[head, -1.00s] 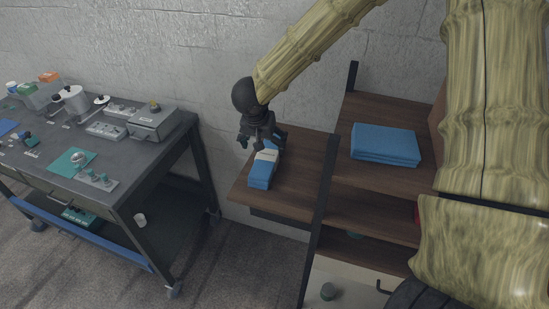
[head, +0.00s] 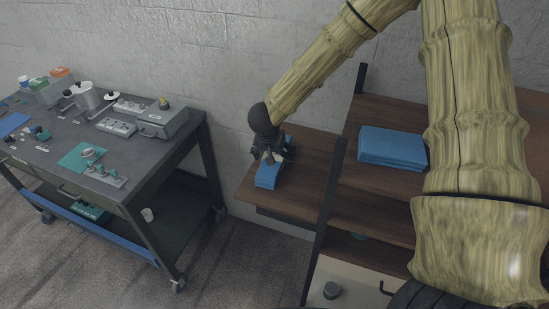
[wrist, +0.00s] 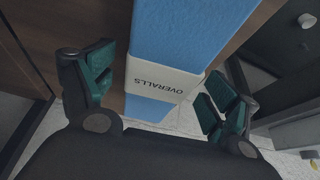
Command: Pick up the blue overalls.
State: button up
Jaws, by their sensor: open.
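The blue overalls (head: 267,178) lie folded on a low wooden shelf at the left of the shelving unit. In the wrist view the overalls (wrist: 190,35) have a white band (wrist: 165,82) reading "OVERALLS". My gripper (head: 272,157) is over the overalls in the head view and hides their far part. In the wrist view my gripper (wrist: 160,92) is open, with one green-padded finger on each side of the band. Nothing shows as held; I cannot tell whether the fingers touch the cloth.
Another folded blue cloth stack (head: 392,147) lies on the higher wooden shelf to the right. A dark shelf post (head: 329,200) stands just right of the low shelf (head: 305,170). A grey wall is behind. A workbench (head: 60,165) with several devices stands at the left.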

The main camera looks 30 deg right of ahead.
jog(key=shift+x, duration=0.75)
jog(key=shift+c, duration=0.5)
jog(key=c, duration=1.2)
jog(key=shift+o, duration=0.2)
jog(key=shift+r, duration=0.15)
